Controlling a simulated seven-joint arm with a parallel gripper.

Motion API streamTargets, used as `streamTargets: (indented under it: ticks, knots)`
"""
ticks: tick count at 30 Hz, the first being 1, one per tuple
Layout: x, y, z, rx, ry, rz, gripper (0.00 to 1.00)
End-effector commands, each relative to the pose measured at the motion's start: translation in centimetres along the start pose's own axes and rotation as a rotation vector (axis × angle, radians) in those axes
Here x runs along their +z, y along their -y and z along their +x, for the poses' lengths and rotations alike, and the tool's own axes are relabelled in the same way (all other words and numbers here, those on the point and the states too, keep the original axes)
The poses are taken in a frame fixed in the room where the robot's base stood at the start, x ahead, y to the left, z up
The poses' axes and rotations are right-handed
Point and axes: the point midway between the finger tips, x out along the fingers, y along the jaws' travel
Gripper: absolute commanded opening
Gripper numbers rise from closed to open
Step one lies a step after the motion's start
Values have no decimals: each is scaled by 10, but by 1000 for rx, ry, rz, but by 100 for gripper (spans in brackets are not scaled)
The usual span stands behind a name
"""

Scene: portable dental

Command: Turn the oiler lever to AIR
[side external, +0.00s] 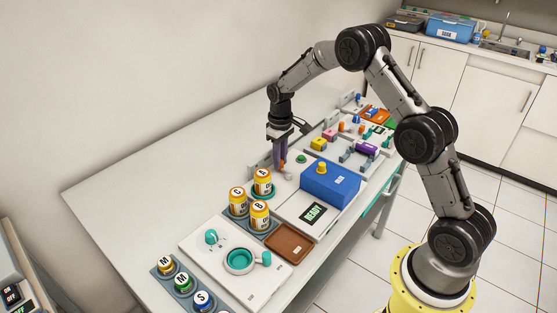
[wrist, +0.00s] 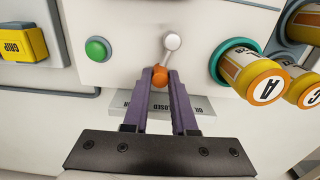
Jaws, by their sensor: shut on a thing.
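The oiler lever shows in the wrist view as a pale grey round pivot (wrist: 172,42) with a thin rod running down to an orange tip (wrist: 160,77). My gripper (wrist: 160,72) is shut on the orange tip, with its purple fingers on either side. I cannot read any AIR mark. In the side external view my gripper (side external: 281,168) points down at the back of the station, and the lever is mostly hidden there.
A green button (wrist: 97,49) is left of the lever in the wrist view. Yellow-capped bottle A (wrist: 255,78) stands close on the right. In the side external view, a blue box (side external: 330,187) and a READY display (side external: 313,213) are in front.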

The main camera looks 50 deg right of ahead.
Motion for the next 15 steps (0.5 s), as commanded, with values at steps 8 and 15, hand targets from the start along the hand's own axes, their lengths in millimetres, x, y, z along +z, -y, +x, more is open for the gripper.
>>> streamTargets:
  ticks: [8, 15]
  knots:
    - [4, -11, -2, 1, -3, 257, 0]
    - [8, -18, -2, 1, -4, 454, 0]
